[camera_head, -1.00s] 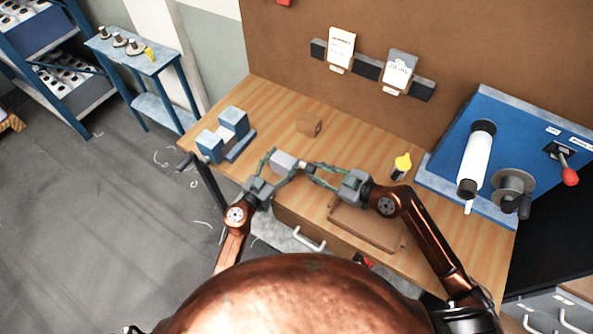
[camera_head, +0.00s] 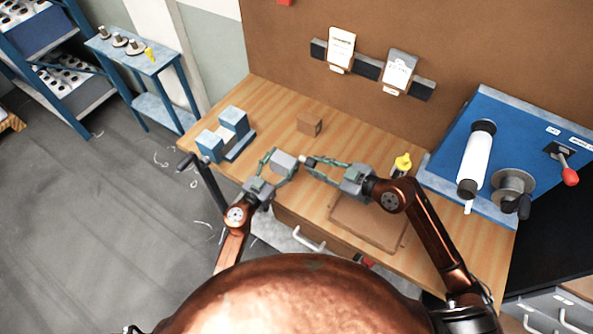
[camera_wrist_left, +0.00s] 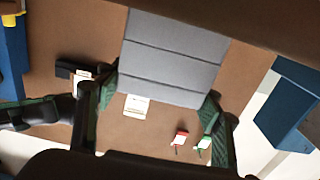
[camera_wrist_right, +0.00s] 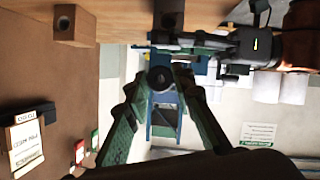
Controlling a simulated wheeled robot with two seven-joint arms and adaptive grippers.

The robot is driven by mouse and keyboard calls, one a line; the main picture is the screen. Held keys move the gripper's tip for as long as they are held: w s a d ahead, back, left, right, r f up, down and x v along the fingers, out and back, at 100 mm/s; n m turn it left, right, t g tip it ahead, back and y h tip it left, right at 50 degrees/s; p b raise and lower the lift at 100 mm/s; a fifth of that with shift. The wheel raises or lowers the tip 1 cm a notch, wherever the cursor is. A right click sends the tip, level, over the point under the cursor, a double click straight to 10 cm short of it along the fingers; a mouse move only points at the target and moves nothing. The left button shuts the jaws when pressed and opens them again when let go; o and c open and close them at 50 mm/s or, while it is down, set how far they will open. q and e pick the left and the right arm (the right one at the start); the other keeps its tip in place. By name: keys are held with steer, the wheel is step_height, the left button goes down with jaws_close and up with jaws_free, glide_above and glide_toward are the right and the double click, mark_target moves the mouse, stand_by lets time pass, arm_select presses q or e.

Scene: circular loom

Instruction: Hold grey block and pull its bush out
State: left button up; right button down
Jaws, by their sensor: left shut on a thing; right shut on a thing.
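The grey block (camera_head: 285,160) is held above the table in my left gripper (camera_head: 281,165), whose two fingers are on opposite sides of it. The block fills the upper middle of the left wrist view (camera_wrist_left: 172,58), between the green fingers. My right gripper (camera_head: 309,162) is at the block's right side, shut on a small dark bush (camera_head: 310,161). The bush shows as a dark round end between the fingertips in the right wrist view (camera_wrist_right: 160,78). The bush sits just right of the block; I cannot tell for certain whether a tip is still inside.
A brown wooden block (camera_head: 309,124) with a hole stands behind the grippers. A blue-grey fixture (camera_head: 225,135) is at the table's left, a yellow-topped bottle (camera_head: 402,163) at right. A blue machine (camera_head: 480,130) fills the right end. An empty brown tray (camera_head: 368,222) lies in front.

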step_height(320, 180, up, 6)
steer(key=shift+r, duration=0.2)
stand_by(0.5)
stand_by(0.4)
arm_select(q)
steer(key=o, duration=1.6)
steer(key=shift+o, duration=0.2)
steer(key=v, duration=1.1)
steer(key=shift+s+a, duration=0.1)
steer(key=shift+s, duration=0.05)
steer(key=shift+s+a, duration=0.2)
steer(key=shift+s, duration=0.05)
